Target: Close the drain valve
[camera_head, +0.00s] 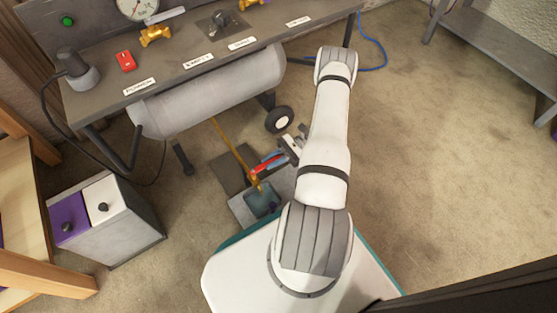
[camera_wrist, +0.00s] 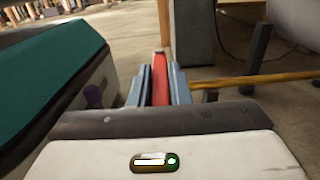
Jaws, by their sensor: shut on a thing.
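The drain valve sits at the low end of a thin brass pipe (camera_head: 232,143) that slopes down from under the grey tank (camera_head: 215,90). Its red lever (camera_head: 266,168) lies across the pipe, as far as I can see. My gripper (camera_head: 272,160) is shut on the lever; in the wrist view the red lever (camera_wrist: 160,66) stands between the two blue-grey fingers (camera_wrist: 160,88). The brass pipe (camera_wrist: 250,79) runs off to the right there. The valve body is small and mostly hidden. A drain tray (camera_head: 242,208) lies on the floor below the pipe end.
A wheel (camera_head: 279,120) is close behind my gripper. The workbench (camera_head: 105,92) carries a gauge (camera_head: 138,8), a red switch (camera_head: 126,61) and a brass valve (camera_head: 155,35). A box with purple and white lids (camera_head: 130,225) stands left. The floor at right is clear.

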